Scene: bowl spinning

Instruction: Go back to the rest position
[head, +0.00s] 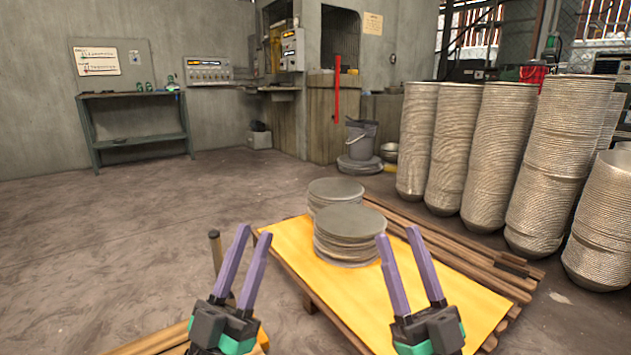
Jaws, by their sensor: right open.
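My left gripper (256,232) is at the lower left of centre in the head view. Its two purple fingers point up and away, with a gap between them and nothing held. My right gripper (397,233) is to its right, also open and empty, in front of the yellow-topped table (440,297). Neither gripper appears to hold a disc.
Tall stacks of metal bowls (553,155) line the right side. Wooden beams (465,262) lie along the table's right edge. A grey bucket (361,138) stands at the back. A dark workbench (135,118) is against the left wall. The floor (110,235) at left is clear.

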